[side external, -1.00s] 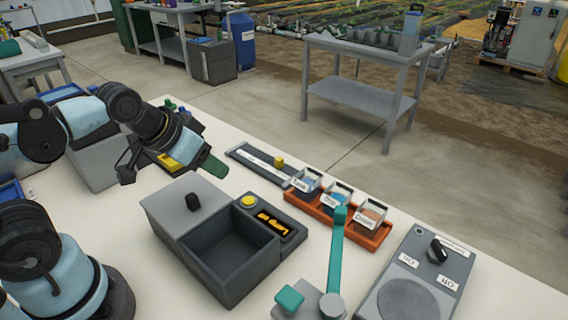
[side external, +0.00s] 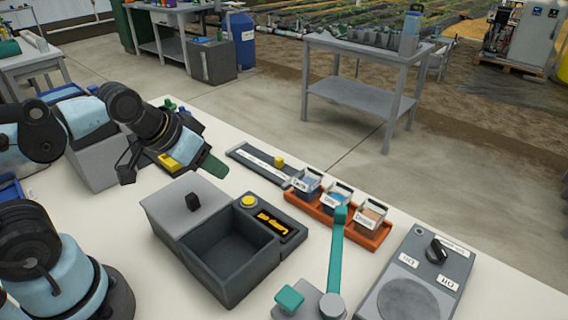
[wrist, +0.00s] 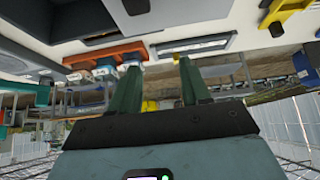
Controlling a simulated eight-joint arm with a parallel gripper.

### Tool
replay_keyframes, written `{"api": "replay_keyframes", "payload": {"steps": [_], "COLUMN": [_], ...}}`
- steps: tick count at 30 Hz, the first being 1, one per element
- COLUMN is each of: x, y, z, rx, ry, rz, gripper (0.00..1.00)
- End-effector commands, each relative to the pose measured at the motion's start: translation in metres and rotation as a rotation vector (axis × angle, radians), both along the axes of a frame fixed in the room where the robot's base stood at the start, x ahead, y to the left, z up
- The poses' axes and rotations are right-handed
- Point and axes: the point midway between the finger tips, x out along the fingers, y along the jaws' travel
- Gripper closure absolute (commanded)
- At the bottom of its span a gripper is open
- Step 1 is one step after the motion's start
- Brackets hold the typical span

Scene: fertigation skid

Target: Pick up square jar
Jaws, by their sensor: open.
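Three small square jars stand upright side by side in an orange tray (side external: 325,217), each with a white label too small to read surely. The left jar (side external: 306,181) and middle jar (side external: 337,196) hold something blue; the right jar (side external: 371,213) holds something brown-orange. My gripper (side external: 214,168) is raised above the table, left of the jars and behind the grey bin, apart from them. In the wrist view its green fingers (wrist: 159,75) are spread with nothing between them. That view also shows the orange tray (wrist: 103,53), upside down, with the jars partly seen.
A grey open bin (side external: 228,258) with a lidded part (side external: 180,205) stands between my arm and the tray. A teal-handled lever (side external: 336,260) rises in front of the tray. A grey dial box (side external: 415,280) is at right. A slotted rail (side external: 258,165) lies behind.

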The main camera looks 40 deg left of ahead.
Motion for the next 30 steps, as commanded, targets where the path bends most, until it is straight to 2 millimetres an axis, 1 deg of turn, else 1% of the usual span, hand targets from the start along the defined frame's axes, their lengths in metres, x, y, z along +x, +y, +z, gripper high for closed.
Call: {"api": "replay_keyframes", "payload": {"steps": [2, 6, 14, 17, 20, 22, 27, 30], "x": [0.000, 0.000, 0.000, 0.004, 0.014, 0.025, 0.058, 0.078], "y": [0.000, 0.000, 0.000, -0.002, -0.008, -0.014, -0.034, -0.048], "z": [0.000, 0.000, 0.000, 0.004, 0.014, 0.023, 0.041, 0.048], "rx": [0.000, 0.000, 0.000, -0.004, -0.013, -0.021, -0.039, -0.046], "ry": [0.000, 0.000, 0.001, 0.012, 0.042, 0.075, 0.171, 0.227], "rz": [0.000, 0.000, 0.000, -0.002, -0.007, -0.010, -0.017, -0.020], "gripper": [0.53, 0.34, 0.34, 0.34, 0.34, 0.34, 0.34, 0.34]}}
